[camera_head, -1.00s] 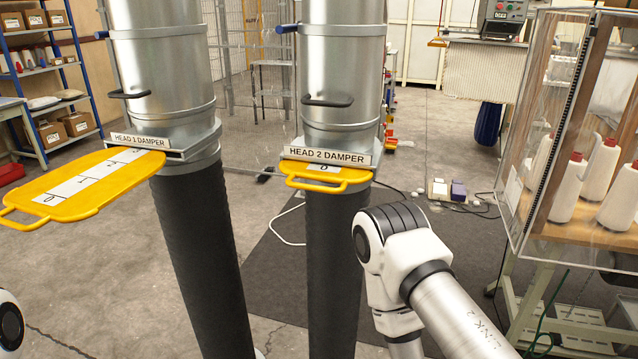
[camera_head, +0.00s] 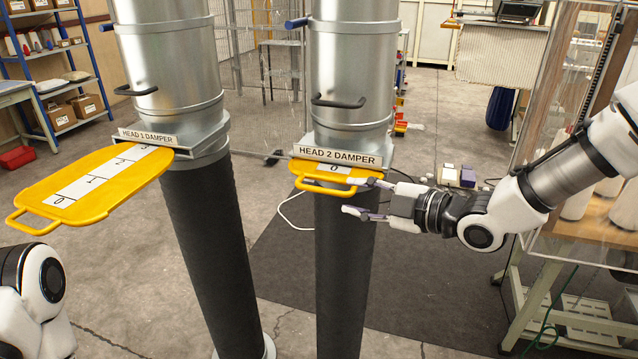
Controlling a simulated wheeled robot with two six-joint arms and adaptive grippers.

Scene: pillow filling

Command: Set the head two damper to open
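The head 2 damper is a yellow slide plate (camera_head: 312,169) under the "HEAD 2 DAMPER" label (camera_head: 338,156). It sits pushed in, with only its front part, a "0" mark and its handle (camera_head: 325,187) showing. My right gripper (camera_head: 357,196) comes in from the right at the plate's right front. Its two fingers are spread, one near the right end of the handle and one lower. I cannot tell whether the upper finger touches the handle. Nothing is between the fingers. My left arm (camera_head: 40,285) shows at the lower left; its gripper is out of the frame.
The yellow head 1 damper plate (camera_head: 95,185) is pulled far out to the left, its scale showing. Dark hoses (camera_head: 345,270) hang below both metal ducts (camera_head: 352,60). A clear-walled cabinet (camera_head: 560,110) with thread cones stands at the right, behind my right arm.

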